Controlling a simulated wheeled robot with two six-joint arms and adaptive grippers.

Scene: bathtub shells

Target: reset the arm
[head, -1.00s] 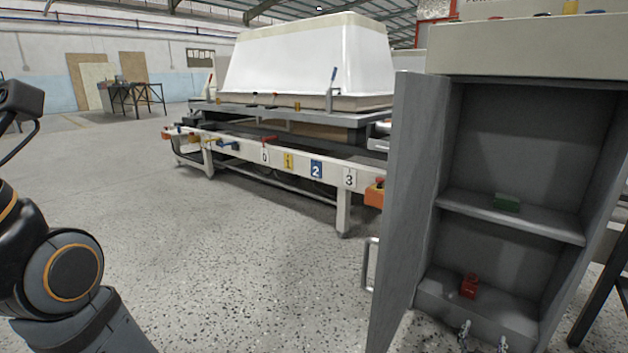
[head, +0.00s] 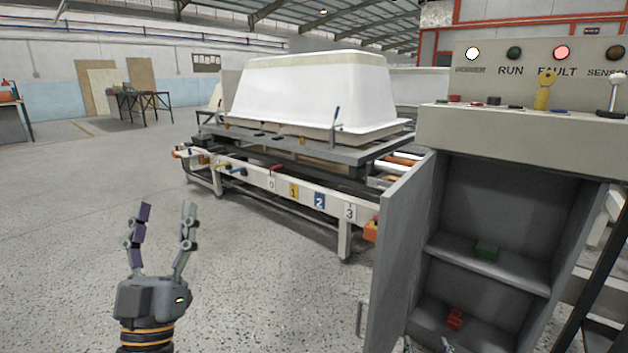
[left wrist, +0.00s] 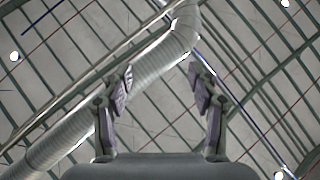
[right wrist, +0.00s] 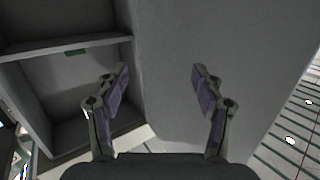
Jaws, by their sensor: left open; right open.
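My left gripper (head: 162,225) points upward at the lower left of the head view, over bare floor. Its two fingers are spread and empty. In the left wrist view its fingers (left wrist: 160,85) stand apart with only the ceiling and a silver duct beyond. My right gripper (right wrist: 160,85) is open and empty in the right wrist view, facing grey cabinet surfaces. Two fingertips (head: 460,345) show at the bottom edge of the head view, in front of the open cabinet (head: 520,210); the rest is out of view.
The grey cabinet door (head: 400,250) stands open. A green block (head: 487,251) sits on the shelf, a red one (head: 454,319) below. The control panel (head: 540,60) shows a red FAULT light. A white tub shell (head: 310,95) sits on the conveyor (head: 275,185).

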